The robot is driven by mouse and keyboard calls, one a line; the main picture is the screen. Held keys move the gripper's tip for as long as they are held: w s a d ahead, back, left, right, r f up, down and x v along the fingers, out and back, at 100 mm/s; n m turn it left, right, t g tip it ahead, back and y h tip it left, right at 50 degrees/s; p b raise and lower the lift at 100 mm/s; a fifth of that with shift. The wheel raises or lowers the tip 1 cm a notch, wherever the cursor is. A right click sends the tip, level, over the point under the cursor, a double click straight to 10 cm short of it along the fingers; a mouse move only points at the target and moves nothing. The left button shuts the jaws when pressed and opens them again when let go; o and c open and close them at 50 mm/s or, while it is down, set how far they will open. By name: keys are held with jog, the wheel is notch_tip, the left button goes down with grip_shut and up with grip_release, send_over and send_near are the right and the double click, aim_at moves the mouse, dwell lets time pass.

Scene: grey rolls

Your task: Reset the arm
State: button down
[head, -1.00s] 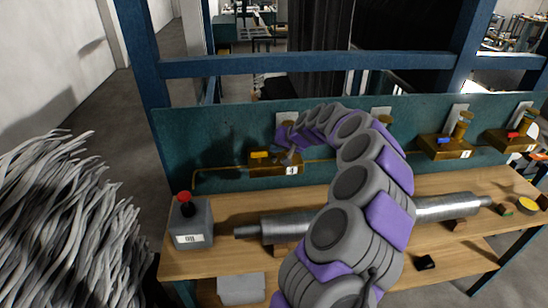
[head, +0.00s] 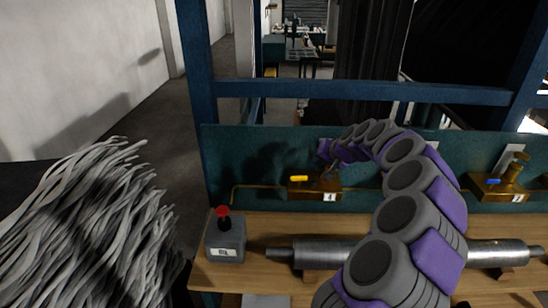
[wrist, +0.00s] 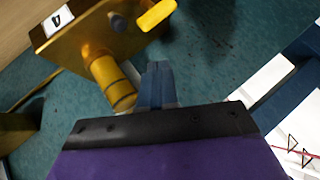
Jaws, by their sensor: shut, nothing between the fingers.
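My arm, grey segments with purple panels, rises from the bottom right of the head view and curls over the bench. Its end, my gripper (head: 328,172), is at the right part of a brass valve block (head: 300,190) with a yellow handle. I cannot tell if they touch. In the wrist view my gripper (wrist: 158,84) is shut and empty, its narrow blue-grey fingers together. The brass block (wrist: 85,30) is up and left of them there, with its yellow handle (wrist: 157,14) and a brass cylinder (wrist: 112,85) close to the fingers.
A metal roller (head: 315,252) lies on the wooden bench (head: 230,280), below my arm. A blue-handled valve block (head: 497,187) is at the right. Grey strands (head: 90,225) fill the lower left.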

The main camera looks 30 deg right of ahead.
jog(key=s+a+r+n+g+y, duration=0.1)
jog(key=a+r+n+y, duration=0.1)
jog(key=a, duration=0.8)
jog(key=s+a+r+n+g+y, duration=0.1)
jog(key=a+r+n, duration=0.15)
jog(key=a, duration=0.75)
jog(key=s+a+n+g, duration=0.3)
jog(key=s+a, duration=0.7)
jog(key=a, duration=0.4)
jog(key=s+a+f+g+h, duration=0.1)
jog(key=s+f+g, duration=0.2)
jog(key=s, duration=1.1)
jog(key=s+a+f+g+h, duration=0.1)
jog(key=s+f+g+h, duration=0.1)
jog(key=s, duration=1.3)
jog(key=shift+s+a+f+n+g+h, duration=0.2)
jog(key=shift+a+f+n+g+h, duration=0.25)
jog(key=shift+f, duration=0.3)
jog(key=shift+d, duration=0.1)
